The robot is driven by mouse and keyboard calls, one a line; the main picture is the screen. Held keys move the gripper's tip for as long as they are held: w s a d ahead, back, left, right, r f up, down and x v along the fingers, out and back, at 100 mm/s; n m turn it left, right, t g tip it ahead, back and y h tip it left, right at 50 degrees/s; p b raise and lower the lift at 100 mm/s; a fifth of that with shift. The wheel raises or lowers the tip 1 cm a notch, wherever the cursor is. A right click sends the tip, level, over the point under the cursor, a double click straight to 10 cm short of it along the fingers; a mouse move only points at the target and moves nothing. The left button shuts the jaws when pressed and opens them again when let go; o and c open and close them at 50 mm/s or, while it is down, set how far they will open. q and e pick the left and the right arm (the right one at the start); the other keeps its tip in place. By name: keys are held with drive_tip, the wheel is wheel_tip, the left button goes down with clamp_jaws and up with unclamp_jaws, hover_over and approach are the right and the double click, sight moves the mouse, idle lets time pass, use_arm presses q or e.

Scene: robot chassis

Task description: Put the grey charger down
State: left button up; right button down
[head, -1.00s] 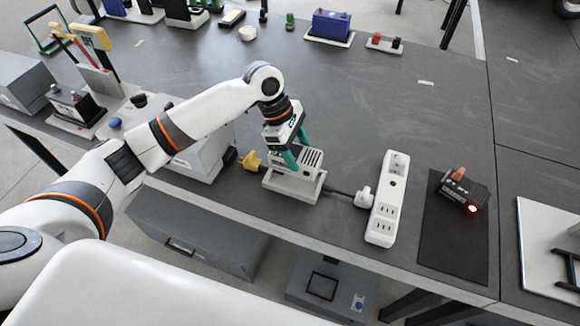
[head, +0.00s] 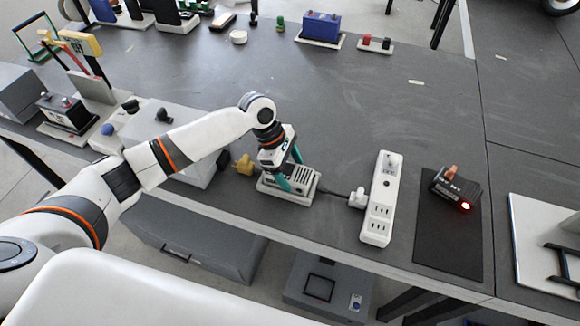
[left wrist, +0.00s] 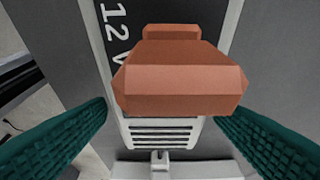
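The grey charger (head: 301,178) sits in a low pale tray (head: 299,203) near the table's front edge. In the left wrist view its copper-coloured handle (left wrist: 180,75) lies between my fingers, above a vented pale face (left wrist: 160,132) and a dark panel marked "12 V". My left gripper (head: 290,168) is around the charger from above. Its teal fingers (left wrist: 160,130) are spread, with a visible gap beside the handle. The charger's far side is partly hidden by the gripper. My right gripper is not in view.
A white power strip (head: 379,211) with a white plug (head: 357,198) stands to the right, a dark cord running towards the charger. A yellow plug (head: 244,165) lies to the left. A dark device (head: 455,189) with a red light rests on a black mat (head: 433,238).

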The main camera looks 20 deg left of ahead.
use_arm(q)
drive_tip(key=shift+o, duration=0.4)
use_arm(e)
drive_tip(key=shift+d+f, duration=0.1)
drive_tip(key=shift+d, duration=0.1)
use_arm(q)
drive_tip(key=shift+r, duration=0.35)
drive_tip(key=v, duration=1.1)
drive_tip(key=shift+a+r, duration=0.2)
drive_tip(key=shift+r, duration=0.05)
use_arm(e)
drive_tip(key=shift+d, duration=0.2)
